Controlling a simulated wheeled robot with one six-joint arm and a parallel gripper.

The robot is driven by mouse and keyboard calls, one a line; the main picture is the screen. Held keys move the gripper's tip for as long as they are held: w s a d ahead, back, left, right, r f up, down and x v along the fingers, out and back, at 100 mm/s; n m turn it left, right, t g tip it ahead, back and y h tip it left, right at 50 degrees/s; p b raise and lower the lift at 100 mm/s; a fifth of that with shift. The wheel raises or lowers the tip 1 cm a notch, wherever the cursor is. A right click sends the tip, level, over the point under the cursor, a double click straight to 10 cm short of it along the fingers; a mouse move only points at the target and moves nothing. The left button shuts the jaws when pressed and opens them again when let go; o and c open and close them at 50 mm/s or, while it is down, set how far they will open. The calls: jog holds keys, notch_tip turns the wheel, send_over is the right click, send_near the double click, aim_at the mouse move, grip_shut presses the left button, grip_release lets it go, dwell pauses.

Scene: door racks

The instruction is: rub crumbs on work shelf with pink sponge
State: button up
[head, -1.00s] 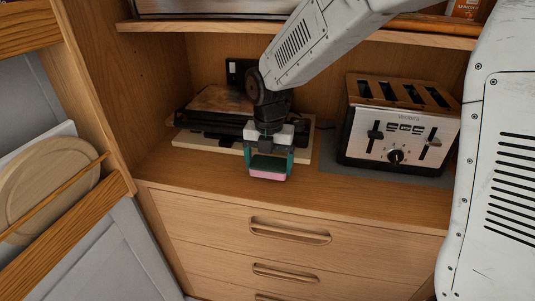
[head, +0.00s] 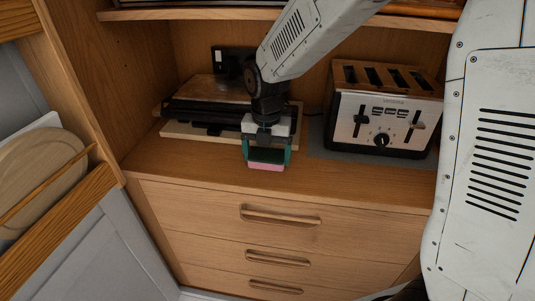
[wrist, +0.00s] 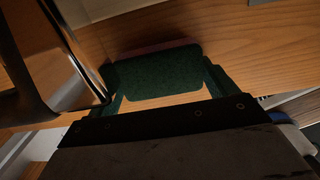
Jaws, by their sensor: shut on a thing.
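My gripper (head: 266,160) points down over the front part of the work shelf (head: 185,160), with its teal fingers shut on the sponge (head: 266,167). The sponge has a pink underside and a dark green upper layer. The wrist view shows the green face of the sponge (wrist: 158,76) between the fingers, with a thin pink edge behind it. The sponge is at or just above the wood; I cannot tell whether it touches. I cannot make out any crumbs on the shelf; they may be too small or hidden under the sponge.
A chrome toaster (head: 382,122) stands on a grey mat to the right of my gripper. A flat dark appliance (head: 210,108) on a pale board is behind and to the left. An upper shelf (head: 200,14) overhangs. Drawers (head: 280,217) lie below. The front left of the work shelf is clear.

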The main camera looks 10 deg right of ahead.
jog(key=shift+w+a+r, duration=0.1)
jog(key=shift+w+a, duration=0.1)
jog(key=shift+a, duration=0.3)
jog(key=shift+w+a+r, duration=0.1)
jog(key=shift+w+a, duration=0.1)
jog(key=shift+a, duration=0.3)
jog(key=shift+w+a, duration=0.1)
jog(key=shift+a, duration=0.05)
notch_tip(320, 180, up, 2)
jog(key=shift+r, duration=2.8)
